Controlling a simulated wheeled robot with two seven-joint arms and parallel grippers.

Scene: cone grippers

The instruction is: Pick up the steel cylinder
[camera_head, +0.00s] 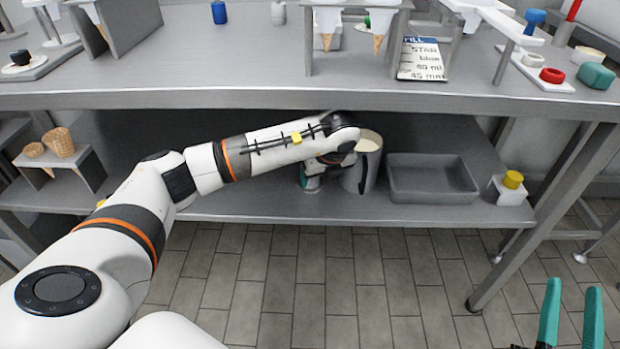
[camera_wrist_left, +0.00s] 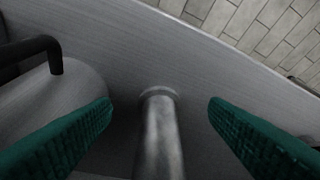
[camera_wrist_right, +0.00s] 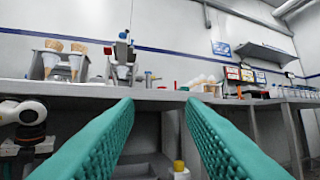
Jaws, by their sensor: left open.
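The steel cylinder (camera_wrist_left: 162,135) stands out from the lower shelf between the two fingers of my left gripper (camera_wrist_left: 160,112) in the left wrist view. A gap shows on each side of it, and the gripper is open. In the head view my left arm reaches under the counter, and its wrist hides most of the gripper and the cylinder. My right gripper (camera_head: 571,312) is open and empty at the lower right of the head view, away from the shelf; its teal fingers (camera_wrist_right: 165,125) are spread in the right wrist view.
A metal pitcher (camera_head: 373,181) with a dark handle stands close beside my left gripper; the left wrist view shows it at left (camera_wrist_left: 50,110). A grey tray (camera_head: 432,192) and a yellow-topped block (camera_head: 510,192) are further right. The counter (camera_head: 240,70) overhangs the lower shelf (camera_head: 270,208).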

